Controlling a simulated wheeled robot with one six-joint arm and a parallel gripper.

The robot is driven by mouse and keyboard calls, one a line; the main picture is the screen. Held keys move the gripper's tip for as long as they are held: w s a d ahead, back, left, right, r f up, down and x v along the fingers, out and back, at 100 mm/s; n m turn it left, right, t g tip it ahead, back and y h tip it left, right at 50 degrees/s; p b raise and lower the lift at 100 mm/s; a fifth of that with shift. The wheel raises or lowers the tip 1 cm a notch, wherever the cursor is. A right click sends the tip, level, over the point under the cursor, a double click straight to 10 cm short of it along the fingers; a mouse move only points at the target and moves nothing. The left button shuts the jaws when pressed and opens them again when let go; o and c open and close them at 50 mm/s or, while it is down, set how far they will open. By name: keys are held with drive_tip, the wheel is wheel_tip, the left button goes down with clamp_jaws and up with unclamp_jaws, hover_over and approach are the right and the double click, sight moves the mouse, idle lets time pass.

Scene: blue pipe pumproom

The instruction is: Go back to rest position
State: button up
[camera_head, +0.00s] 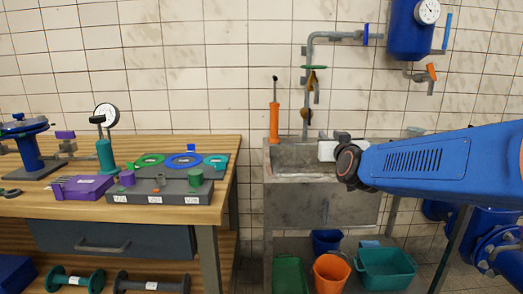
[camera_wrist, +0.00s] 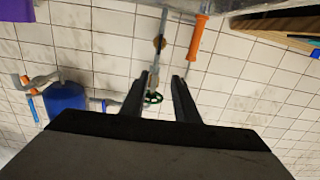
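My gripper (camera_wrist: 161,78) shows in the wrist view as two dark fingers with a gap between them and nothing held. That view is upside down and shows the tiled wall, with a green valve wheel (camera_wrist: 153,97) in the background between the fingers. In the head view my blue arm reaches in from the right, its end in front of the sink's right part.
The stone sink (camera_head: 310,205) stands in the middle, with an orange pump (camera_head: 274,123) at its back left. A wooden workbench (camera_head: 222,178) with tools and flanges is on the left. A blue tank (camera_head: 408,35) hangs upper right. Several bins, including an orange bucket (camera_head: 331,274), stand below.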

drive_tip(key=s+d+f+g, duration=0.2)
drive_tip(key=s+f+g, duration=0.2)
drive_tip(key=s+f, duration=0.4)
drive_tip(key=s+d+f+g, duration=0.3)
drive_tip(key=s+f, duration=0.4)
drive_tip(key=s, duration=1.1)
drive_tip(key=s+d+f+g, duration=0.2)
drive_tip(key=s+f+g, duration=0.4)
drive_tip(key=s, duration=0.7)
wheel_tip(320, 180, down, 3)
drive_tip(key=shift+s+d+r, duration=0.2)
drive_tip(key=shift+s, duration=0.05)
